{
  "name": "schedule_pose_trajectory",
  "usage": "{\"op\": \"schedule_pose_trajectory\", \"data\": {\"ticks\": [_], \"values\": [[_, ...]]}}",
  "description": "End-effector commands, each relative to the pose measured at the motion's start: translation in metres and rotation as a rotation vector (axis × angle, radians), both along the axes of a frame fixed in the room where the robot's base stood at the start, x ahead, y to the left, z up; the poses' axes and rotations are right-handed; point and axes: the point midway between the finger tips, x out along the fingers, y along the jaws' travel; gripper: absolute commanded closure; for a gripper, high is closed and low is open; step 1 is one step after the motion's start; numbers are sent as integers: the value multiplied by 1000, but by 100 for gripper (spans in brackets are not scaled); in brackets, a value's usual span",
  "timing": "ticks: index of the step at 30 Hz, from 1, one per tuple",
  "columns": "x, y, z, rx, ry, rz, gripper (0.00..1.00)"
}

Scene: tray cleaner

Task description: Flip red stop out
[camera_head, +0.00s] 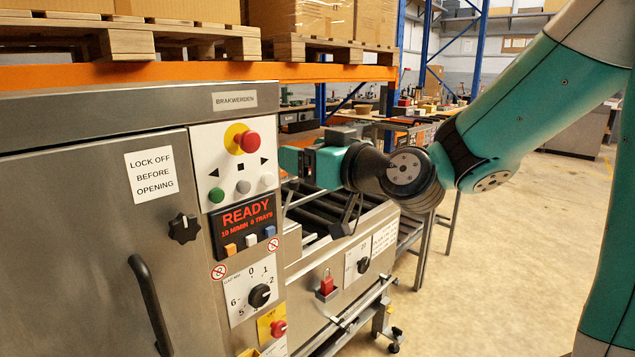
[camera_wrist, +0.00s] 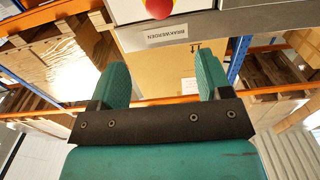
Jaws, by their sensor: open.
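A red mushroom stop button (camera_head: 249,142) sits on a yellow disc at the top of the machine's white control panel (camera_head: 205,143). It also shows at the top edge of the wrist view (camera_wrist: 158,8), partly cut off. My gripper (camera_head: 289,160) is to the right of the panel in the head view, roughly level with the button and apart from it. In the wrist view my gripper (camera_wrist: 162,82) has its two teal fingers spread wide with nothing between them. A smaller red knob (camera_head: 279,328) on a yellow plate is low on the panel column.
A red part (camera_head: 326,284) sits on the lower side panel, beside a black dial (camera_head: 363,265). A roller conveyor (camera_head: 325,208) lies below my gripper. The steel door has a black handle (camera_head: 150,305). Pallets (camera_head: 130,38) stand on an orange rack beam behind. Floor at right is clear.

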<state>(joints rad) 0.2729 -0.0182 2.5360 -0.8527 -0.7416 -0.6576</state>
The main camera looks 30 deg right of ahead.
Motion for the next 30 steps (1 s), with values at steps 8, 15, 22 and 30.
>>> {"op": "schedule_pose_trajectory", "data": {"ticks": [8,15,22,30], "values": [[-17,-5,-3,-1,1,-2,29],[-19,-6,0,0,2,-3,29],[-18,-6,-1,0,2,-2,29],[-28,23,-18,-13,114,99,29]]}}
